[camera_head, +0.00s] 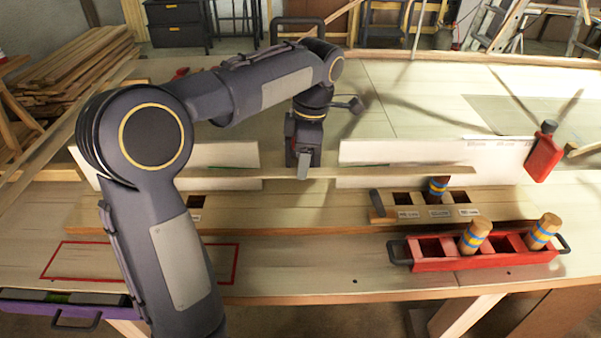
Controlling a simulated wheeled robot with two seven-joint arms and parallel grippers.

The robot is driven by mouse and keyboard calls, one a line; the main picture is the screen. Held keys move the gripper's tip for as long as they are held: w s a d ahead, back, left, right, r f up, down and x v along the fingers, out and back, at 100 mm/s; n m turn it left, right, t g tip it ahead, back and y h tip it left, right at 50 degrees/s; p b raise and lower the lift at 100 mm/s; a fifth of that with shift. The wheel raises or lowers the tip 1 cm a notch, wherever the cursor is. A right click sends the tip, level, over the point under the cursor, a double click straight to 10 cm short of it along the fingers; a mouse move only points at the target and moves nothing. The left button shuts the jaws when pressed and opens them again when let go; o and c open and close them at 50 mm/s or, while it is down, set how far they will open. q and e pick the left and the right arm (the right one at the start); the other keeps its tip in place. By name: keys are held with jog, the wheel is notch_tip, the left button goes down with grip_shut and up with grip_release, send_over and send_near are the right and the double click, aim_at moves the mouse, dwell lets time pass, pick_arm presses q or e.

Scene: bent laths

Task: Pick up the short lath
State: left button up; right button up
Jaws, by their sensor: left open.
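A thin, pale wooden lath (400,172) runs left to right across the middle of the bench, in front of white upright panels. I take it for the short lath, but cannot confirm its length because my arm hides its left part. My left gripper (304,172) points down over the lath, left of its visible middle. It is open, and a grey finger overlaps the lath in the picture. I cannot tell whether the finger touches it. My right gripper is out of view.
A wooden block with sockets (455,212) holds one striped peg. In front, a red tray (425,265) holds two striped pegs. A red bottle (543,152) is at the right. White panels (430,152) stand behind the lath. A red outlined rectangle (75,243) marks bare bench at left.

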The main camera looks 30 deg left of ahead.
pick_arm(q)
jog(key=shift+a+f, duration=0.1)
jog(key=shift+f, duration=0.75)
jog(key=shift+s, duration=0.1)
jog(key=shift+c, duration=0.4)
jog(key=c, duration=1)
jog(key=shift+r, duration=0.1)
